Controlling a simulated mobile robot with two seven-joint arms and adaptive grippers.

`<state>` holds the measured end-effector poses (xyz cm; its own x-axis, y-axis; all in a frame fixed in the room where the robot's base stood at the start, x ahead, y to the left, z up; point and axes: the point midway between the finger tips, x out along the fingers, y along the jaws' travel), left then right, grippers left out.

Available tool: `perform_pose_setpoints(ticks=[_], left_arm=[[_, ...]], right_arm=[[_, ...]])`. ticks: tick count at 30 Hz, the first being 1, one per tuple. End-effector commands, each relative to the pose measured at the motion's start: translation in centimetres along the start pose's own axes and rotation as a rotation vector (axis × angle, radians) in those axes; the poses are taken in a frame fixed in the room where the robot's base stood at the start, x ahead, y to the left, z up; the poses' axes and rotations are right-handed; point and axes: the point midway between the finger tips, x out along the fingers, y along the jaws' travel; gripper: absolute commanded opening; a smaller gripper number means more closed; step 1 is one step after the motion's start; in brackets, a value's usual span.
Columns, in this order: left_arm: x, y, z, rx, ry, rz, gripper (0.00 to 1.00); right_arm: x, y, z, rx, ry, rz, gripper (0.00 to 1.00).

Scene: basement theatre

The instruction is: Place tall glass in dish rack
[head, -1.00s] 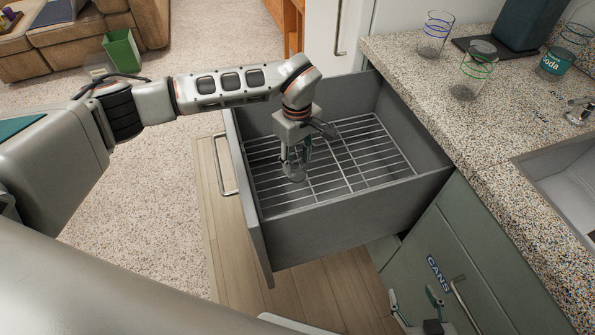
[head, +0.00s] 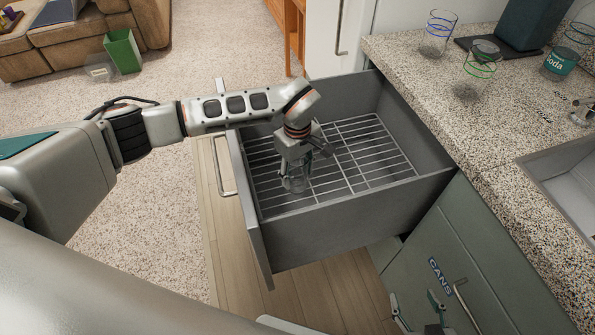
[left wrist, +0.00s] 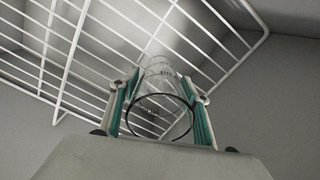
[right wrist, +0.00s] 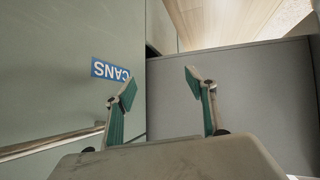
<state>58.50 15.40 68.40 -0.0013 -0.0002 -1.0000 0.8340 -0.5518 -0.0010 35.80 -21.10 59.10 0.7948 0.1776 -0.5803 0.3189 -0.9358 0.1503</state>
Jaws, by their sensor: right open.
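The tall glass (head: 295,184) is clear and sits inside the open grey drawer, over the left part of the wire dish rack (head: 372,152). My left gripper (head: 294,172) points down into the drawer and is shut on the glass. In the left wrist view the glass (left wrist: 162,98) lies between the teal finger pads, with its dark rim near the camera and rack wires (left wrist: 85,50) beyond it. Whether its base touches the wires I cannot tell. My right gripper (right wrist: 160,88) is open and empty, low by the cabinet front with the CANS label.
The speckled counter (head: 430,85) on the right holds a blue-ringed glass (head: 438,35), a green-ringed glass (head: 482,62) and a soda cup (head: 559,62). The drawer walls (head: 350,225) surround the rack. The rack's right side is clear.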

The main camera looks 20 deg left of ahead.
Motion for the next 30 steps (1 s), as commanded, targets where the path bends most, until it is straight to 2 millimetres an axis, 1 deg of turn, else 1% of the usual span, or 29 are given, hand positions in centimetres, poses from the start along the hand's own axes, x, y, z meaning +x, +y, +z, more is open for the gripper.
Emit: perform_pose_setpoints(ticks=[10,14,17,25,30], left_arm=[[-0.1,0.0,0.0,0.0,0.0,0.001,0.55],[-1.0,0.1,-0.1,0.0,0.002,0.004,0.55],[-2.6,0.2,-0.2,0.001,0.005,0.007,0.55],[-8.2,0.2,-0.2,0.0,0.005,0.007,0.55],[-10.9,0.1,-0.1,-0.001,0.004,0.005,0.55]], right_arm=[[0.0,0.0,0.2,0.0,-0.003,-0.001,0.56],[0.0,0.0,-0.1,0.0,-0.001,0.0,0.56],[-0.1,0.1,-0.4,0.001,0.002,0.0,0.56],[-0.3,0.0,-0.9,0.009,0.005,-0.004,0.56],[-0.5,-0.2,-1.2,0.012,0.008,-0.007,0.56]])
